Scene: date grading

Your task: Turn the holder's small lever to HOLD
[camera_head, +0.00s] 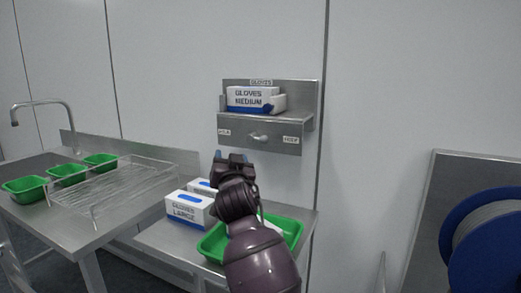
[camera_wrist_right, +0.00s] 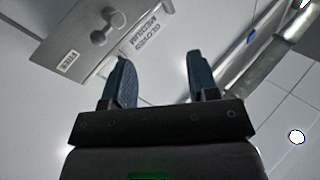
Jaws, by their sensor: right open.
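The steel glove holder (camera_head: 230,128) is on the wall, with a small grey lever (camera_head: 258,137) in the middle of its front. The lever lies roughly level; which label it points at I cannot tell. A label sits at each side, too small to read surely in the head view. In the right wrist view the lever (camera_wrist_right: 104,30) shows at upper left, near a label (camera_wrist_right: 72,61) that seems to read FREE. My right gripper (camera_head: 233,157) is open and empty, below the lever and apart from it; its fingers (camera_wrist_right: 158,78) also show in the wrist view. My left gripper is out of view.
A GLOVES MEDIUM box (camera_head: 248,96) stands in the holder. Below are a GLOVES LARGE box (camera_head: 187,208) and a green tray (camera_head: 293,231) on a steel table. A sink bench (camera_head: 60,226) is at left, a blue hose reel (camera_head: 455,235) at right.

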